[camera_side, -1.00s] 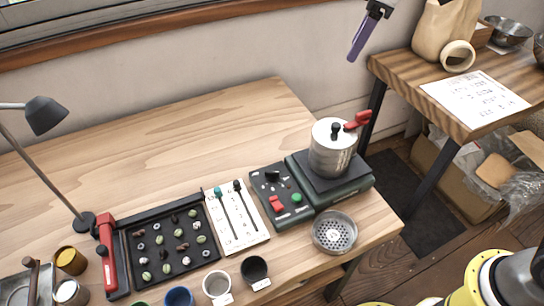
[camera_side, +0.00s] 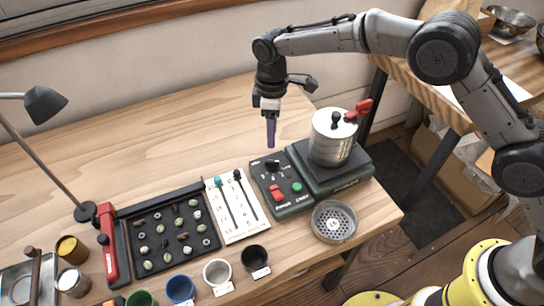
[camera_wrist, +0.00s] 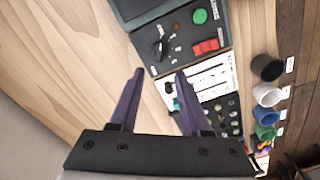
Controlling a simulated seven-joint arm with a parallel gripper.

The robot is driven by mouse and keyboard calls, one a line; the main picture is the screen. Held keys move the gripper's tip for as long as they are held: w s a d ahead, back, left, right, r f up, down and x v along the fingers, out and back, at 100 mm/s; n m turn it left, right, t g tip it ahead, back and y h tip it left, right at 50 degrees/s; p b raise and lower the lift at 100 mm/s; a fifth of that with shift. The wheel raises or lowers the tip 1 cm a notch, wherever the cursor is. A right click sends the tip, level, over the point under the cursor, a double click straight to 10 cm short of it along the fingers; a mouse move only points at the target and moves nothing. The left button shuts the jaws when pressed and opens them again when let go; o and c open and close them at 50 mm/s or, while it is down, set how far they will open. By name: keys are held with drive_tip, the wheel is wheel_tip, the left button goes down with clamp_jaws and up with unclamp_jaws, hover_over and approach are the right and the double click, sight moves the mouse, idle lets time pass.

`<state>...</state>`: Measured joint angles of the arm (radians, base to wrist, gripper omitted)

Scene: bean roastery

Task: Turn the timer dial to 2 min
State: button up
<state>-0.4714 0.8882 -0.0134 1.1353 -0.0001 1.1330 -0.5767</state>
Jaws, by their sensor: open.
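The timer dial is a black knob (camera_side: 272,165) at the back of the dark control panel (camera_side: 291,207), with small white marks around it. The dial also shows in the wrist view (camera_wrist: 160,46), just beyond the fingertips; its setting is too small to read. A red rocker switch (camera_side: 277,192) and a green button (camera_side: 297,187) sit on the same panel. My gripper (camera_side: 271,142) points down above and a little behind the dial, apart from it. In the wrist view its purple fingers (camera_wrist: 159,74) are spread, with nothing between them.
A silver pot (camera_side: 332,146) with a red handle stands on the dark green base right of the panel. A white slider board (camera_side: 234,214) lies left of it, then a tray of beans (camera_side: 162,262). A round strainer (camera_side: 334,222) and cups stand in front. The table behind is clear.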

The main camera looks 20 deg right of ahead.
sight(272, 161)
wheel_tip(272, 161, down, 10)
idle(0.4)
clamp_jaws()
